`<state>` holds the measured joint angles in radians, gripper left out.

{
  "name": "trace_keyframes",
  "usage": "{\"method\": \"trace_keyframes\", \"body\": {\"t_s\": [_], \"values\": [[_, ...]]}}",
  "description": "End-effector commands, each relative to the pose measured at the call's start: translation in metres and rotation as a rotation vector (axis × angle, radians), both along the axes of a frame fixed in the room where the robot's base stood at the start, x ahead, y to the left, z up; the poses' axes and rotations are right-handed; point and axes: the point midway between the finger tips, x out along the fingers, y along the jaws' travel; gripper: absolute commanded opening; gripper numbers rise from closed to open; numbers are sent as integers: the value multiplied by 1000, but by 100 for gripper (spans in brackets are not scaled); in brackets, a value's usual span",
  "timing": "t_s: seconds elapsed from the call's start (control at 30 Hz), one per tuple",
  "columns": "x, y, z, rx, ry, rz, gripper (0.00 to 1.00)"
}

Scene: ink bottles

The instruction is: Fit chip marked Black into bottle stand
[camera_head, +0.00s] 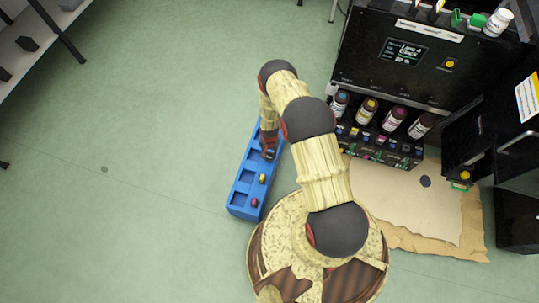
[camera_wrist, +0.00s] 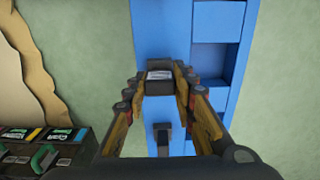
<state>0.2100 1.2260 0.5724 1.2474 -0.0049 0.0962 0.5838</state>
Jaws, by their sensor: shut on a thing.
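My gripper (camera_wrist: 160,88) is shut on a dark block-like chip (camera_wrist: 159,75) with a pale label on its face. The label's wording is too small to read. The chip is above the blue tray (camera_wrist: 160,28) in the wrist view. In the head view my gripper (camera_head: 268,149) is over the tray (camera_head: 240,209), and the chip cannot be made out there. The bottle stand (camera_head: 377,152) is black and stands to the right of the tray, holding several ink bottles. Part of the stand (camera_wrist: 40,148) shows at the lower left of the wrist view, with coloured labels and green pieces.
A tall black machine (camera_head: 395,60) rises behind the stand. A tan sheet (camera_head: 405,200) lies before it. Green floor left of the tray is clear; a shelf (camera_head: 30,40) stands upper left.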

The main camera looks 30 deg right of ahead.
Motion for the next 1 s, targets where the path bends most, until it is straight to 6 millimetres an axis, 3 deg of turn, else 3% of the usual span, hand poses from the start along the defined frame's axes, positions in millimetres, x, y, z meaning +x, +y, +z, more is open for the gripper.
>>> {"method": "trace_keyframes", "body": {"t_s": [1.0], "values": [[0, 0, -9, 0, 0, 0, 9]]}}
